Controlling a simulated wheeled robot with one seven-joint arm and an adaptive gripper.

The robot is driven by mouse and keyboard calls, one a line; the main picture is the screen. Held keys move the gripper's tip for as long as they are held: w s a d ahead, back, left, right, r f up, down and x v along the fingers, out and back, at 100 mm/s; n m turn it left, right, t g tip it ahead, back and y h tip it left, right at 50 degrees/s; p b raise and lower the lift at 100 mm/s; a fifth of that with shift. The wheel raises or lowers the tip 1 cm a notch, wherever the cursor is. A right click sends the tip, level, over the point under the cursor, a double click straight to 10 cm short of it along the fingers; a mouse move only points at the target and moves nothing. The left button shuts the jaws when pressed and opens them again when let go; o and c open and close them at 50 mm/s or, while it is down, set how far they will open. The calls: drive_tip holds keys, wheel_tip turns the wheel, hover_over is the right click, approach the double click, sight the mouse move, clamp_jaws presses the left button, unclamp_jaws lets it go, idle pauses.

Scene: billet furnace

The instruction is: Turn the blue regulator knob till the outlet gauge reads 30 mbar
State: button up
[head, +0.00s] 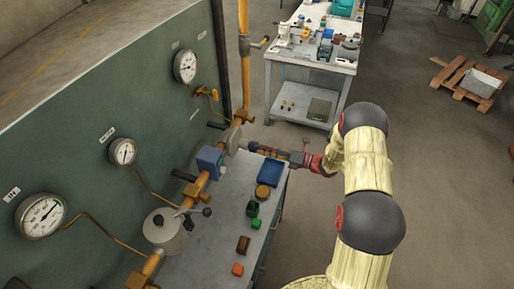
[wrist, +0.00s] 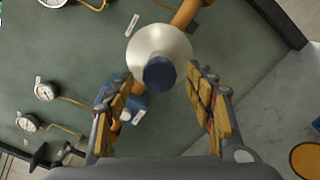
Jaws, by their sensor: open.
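The blue regulator knob (wrist: 159,73) sits at the centre of a pale round regulator body (wrist: 158,45) on the orange pipe. In the head view the regulator body (head: 233,139) shows edge-on, and my gripper hides the knob. My gripper (wrist: 159,80) is open, with one padded finger on each side of the knob and visible gaps between. In the head view my gripper (head: 255,148) points left at the regulator. Three dial gauges are on the green panel: upper (head: 185,66), middle (head: 122,151) and lower (head: 40,215). Their readings and which is the outlet are too small to tell.
A blue box (head: 210,160) sits on the pipe beside the regulator. A grey bench (head: 205,235) below holds a blue tray (head: 271,172) and small coloured blocks. A silver canister (head: 164,231) is on the pipe nearer me.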

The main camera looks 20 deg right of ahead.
drive_tip(key=v, duration=0.9)
